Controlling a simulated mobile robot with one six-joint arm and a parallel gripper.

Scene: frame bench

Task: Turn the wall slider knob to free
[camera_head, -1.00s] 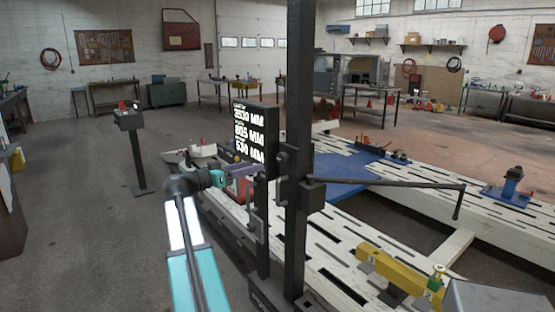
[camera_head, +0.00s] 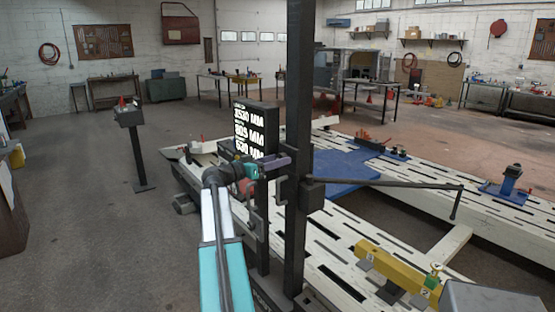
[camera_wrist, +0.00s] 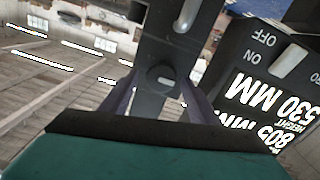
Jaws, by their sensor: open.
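My gripper (camera_head: 272,163) is at the dark upright post (camera_head: 299,120), beside the black readout box. In the wrist view my open gripper (camera_wrist: 158,90) has one finger on each side of a dark bracket. A small round grey knob (camera_wrist: 160,77) with a slot shows on that bracket between the fingers. A pale lever-like piece (camera_wrist: 187,15) stands farther up the bracket. I cannot tell which of these is the slider knob, nor do I see a "free" mark. Whether the fingers touch the bracket is unclear.
A dark rod (camera_head: 400,183) sticks out right from the post. The slotted white bench (camera_head: 335,265) lies below, with a yellow bar (camera_head: 385,265).

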